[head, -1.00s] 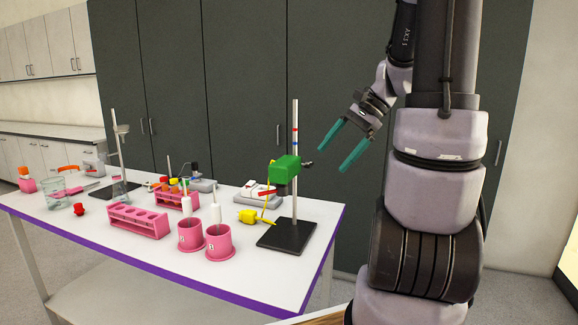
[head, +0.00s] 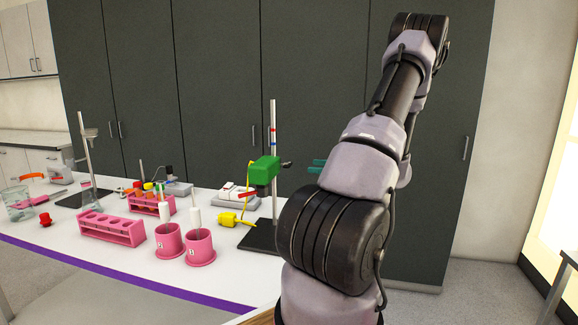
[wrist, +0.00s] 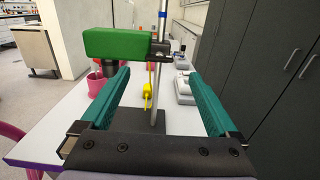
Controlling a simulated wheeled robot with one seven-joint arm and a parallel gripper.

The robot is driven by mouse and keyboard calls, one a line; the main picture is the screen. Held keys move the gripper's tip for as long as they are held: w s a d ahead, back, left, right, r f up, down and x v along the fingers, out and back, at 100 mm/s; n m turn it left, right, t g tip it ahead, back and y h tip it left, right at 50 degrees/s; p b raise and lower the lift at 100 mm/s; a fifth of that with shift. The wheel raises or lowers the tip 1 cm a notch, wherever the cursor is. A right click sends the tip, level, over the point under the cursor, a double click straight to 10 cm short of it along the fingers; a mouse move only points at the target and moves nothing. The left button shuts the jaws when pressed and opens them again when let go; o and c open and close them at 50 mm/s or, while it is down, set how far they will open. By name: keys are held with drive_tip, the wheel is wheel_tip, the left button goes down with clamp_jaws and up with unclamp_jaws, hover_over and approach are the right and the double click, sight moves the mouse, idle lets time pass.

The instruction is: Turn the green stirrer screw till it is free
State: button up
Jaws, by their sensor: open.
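The green stirrer body (head: 264,170) is clamped on an upright metal rod (head: 274,120) above a black base plate (head: 260,236). A small dark screw (head: 286,164) sticks out from its right side in the head view. In the wrist view the green stirrer (wrist: 116,43) is ahead at upper left, and the dark screw (wrist: 161,49) shows at its right end by the rod. My gripper (wrist: 162,85) is open and empty, its teal fingers spread wide and pointing toward the stand, apart from the screw. In the head view my arm hides most of it; teal fingertips (head: 317,165) show right of the screw.
Two pink cups (head: 168,242) (head: 200,247) and a pink rack (head: 110,228) stand left of the stand. A yellow object (head: 229,219) and a white device (head: 238,197) are close to the rod. Dark cabinets (head: 220,80) stand behind the table.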

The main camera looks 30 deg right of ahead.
sight(291, 164)
drive_tip(key=x, duration=0.8)
drive_tip(key=shift+w+a, duration=0.25)
drive_tip(key=c, duration=1.4)
